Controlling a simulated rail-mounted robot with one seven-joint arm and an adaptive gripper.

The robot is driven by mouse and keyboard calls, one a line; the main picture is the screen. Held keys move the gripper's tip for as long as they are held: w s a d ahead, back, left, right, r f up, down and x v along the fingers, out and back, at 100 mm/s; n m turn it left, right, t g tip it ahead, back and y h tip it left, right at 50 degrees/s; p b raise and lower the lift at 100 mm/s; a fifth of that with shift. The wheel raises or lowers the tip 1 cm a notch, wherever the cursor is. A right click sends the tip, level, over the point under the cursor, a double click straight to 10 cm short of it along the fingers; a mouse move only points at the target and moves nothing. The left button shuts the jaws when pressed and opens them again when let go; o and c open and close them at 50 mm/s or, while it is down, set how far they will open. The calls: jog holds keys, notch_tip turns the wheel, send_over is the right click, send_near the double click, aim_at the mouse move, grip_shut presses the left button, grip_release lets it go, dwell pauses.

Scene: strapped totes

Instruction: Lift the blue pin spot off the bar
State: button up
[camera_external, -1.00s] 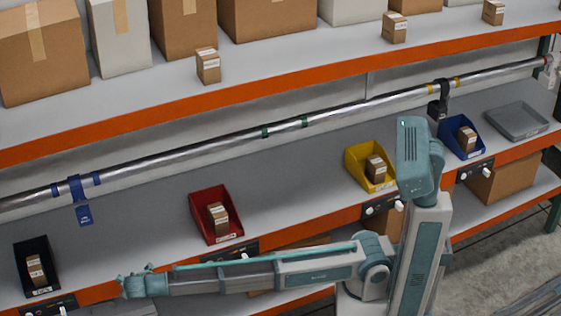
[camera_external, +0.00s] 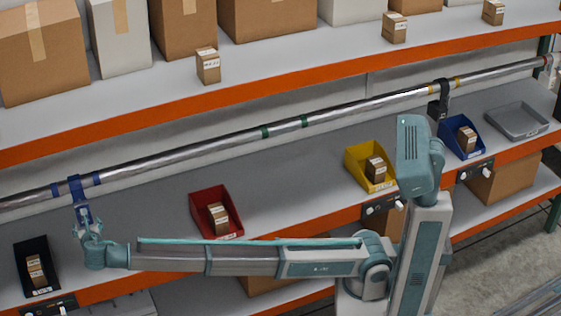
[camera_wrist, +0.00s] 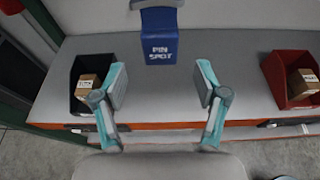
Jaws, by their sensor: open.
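The blue pin spot (camera_external: 82,211) hangs from the metal bar (camera_external: 185,154) at the left, by a strap between two blue bands. In the wrist view the pin spot (camera_wrist: 160,37) shows its "PIN SPOT" label at top centre, ahead of my fingers. My gripper (camera_external: 88,232) is just below and in front of the pin spot in the external view. In the wrist view my gripper (camera_wrist: 160,88) is open, with nothing between its fingers.
A black bin (camera_external: 37,268) is below left and a red bin (camera_external: 215,213) to the right, each holding a small box. The upper shelf (camera_external: 290,70) runs above the bar.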

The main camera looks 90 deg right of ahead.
jog(key=b+x, duration=0.1)
jog(key=x, duration=0.9)
jog(key=shift+x, duration=0.85)
jog(key=shift+f, duration=0.1)
jog(key=c, duration=1.1)
jog(key=shift+r+p, duration=1.8)
jog(key=shift+r, duration=0.65)
jog(key=shift+c, duration=0.2)
jog(key=shift+a, duration=0.1)
jog(key=s+a+p, duration=0.3)
jog(key=s+a, duration=0.2)
jog(key=a, duration=0.5)
jog(key=shift+s+a+p, duration=0.25)
jog(key=shift+s+p, duration=0.05)
